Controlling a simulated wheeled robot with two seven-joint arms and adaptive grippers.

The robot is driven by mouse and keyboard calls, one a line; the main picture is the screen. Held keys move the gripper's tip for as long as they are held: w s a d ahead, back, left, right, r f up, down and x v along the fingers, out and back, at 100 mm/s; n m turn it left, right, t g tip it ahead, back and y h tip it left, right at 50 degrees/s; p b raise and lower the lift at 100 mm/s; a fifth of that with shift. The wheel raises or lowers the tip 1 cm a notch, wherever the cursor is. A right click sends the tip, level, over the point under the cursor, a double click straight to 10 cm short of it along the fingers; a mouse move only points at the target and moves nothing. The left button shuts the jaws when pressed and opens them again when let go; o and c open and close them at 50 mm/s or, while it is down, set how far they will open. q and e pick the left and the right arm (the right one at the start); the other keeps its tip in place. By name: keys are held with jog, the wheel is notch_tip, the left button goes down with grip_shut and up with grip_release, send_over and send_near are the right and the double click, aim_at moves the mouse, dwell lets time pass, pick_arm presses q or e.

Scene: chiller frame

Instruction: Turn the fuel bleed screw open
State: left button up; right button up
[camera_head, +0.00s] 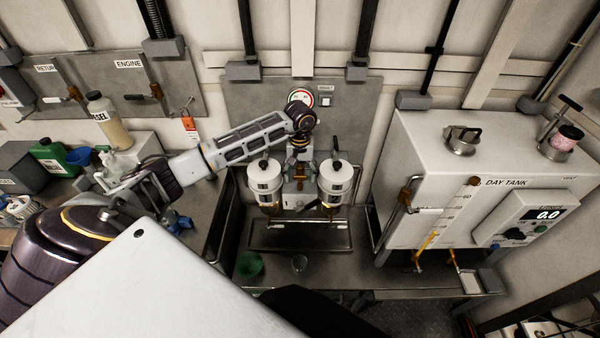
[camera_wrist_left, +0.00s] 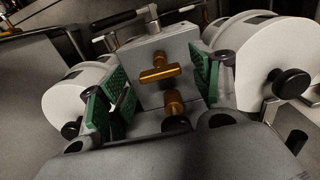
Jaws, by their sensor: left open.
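My left gripper (camera_head: 299,148) hangs over the gap between two white filter housings. In the left wrist view its green-padded jaws (camera_wrist_left: 163,86) are open, one pad on each side of a brass T-shaped screw (camera_wrist_left: 160,74) on a grey block (camera_wrist_left: 178,48). Neither pad visibly touches it. A second brass knob (camera_wrist_left: 175,104) sits just below, closer to the gripper body. I cannot tell from any label which brass part is the bleed screw. In the head view the grey block (camera_head: 298,187) shows between the filters, its screw too small to make out. My right gripper is not in view.
The left filter housing (camera_head: 265,178) and right filter housing (camera_head: 335,178) stand close on either side. A drip tray (camera_head: 300,248) lies below. The day tank (camera_head: 440,170) is at right.

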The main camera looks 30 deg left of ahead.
pick_arm(q)
jog(key=shift+f, duration=0.1)
grip_shut()
dwell(0.5)
